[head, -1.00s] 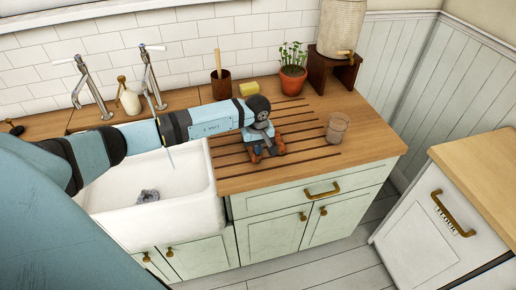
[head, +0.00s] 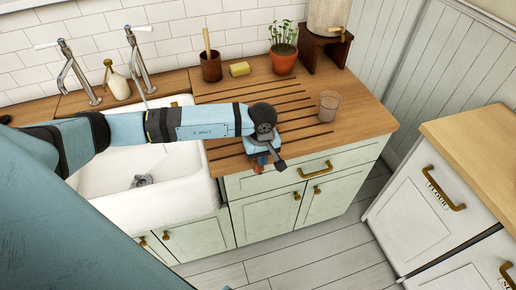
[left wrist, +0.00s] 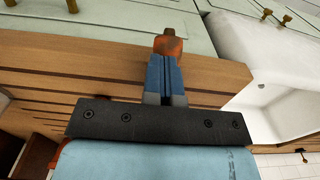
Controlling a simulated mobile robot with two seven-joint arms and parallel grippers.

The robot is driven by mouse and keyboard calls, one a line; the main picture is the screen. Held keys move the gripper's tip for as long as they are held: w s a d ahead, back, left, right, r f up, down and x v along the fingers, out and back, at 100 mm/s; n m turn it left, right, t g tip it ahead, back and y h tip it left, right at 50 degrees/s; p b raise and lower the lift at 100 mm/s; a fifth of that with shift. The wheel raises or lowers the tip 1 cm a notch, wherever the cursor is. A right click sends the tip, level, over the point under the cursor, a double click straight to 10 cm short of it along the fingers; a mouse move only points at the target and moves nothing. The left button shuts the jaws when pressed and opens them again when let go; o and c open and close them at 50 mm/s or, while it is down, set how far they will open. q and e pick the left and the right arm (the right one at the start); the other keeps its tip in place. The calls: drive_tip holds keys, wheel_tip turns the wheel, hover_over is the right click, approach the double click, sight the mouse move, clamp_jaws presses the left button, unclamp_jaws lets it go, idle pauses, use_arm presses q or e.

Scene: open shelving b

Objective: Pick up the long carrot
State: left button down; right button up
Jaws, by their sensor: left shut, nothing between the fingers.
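No long carrot shows in either view. My left gripper (head: 259,163) is at the front edge of the wooden counter, over the grooved draining part, pointing down. In the left wrist view its two blue fingers with orange-brown tips (left wrist: 168,44) are pressed together, with nothing between them. The tips show against the counter's front edge and the pale cabinet fronts. My right gripper is not in view.
A white sink (head: 150,205) lies left of the grooved wooden counter (head: 225,92). A glass (head: 328,106), a yellow sponge (head: 239,69), a brown pot (head: 211,67) and a potted plant (head: 283,60) stand on the counter. Floor is clear before the cabinets.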

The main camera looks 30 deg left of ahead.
use_arm(q)
drive_tip(key=shift+a+f, duration=0.3)
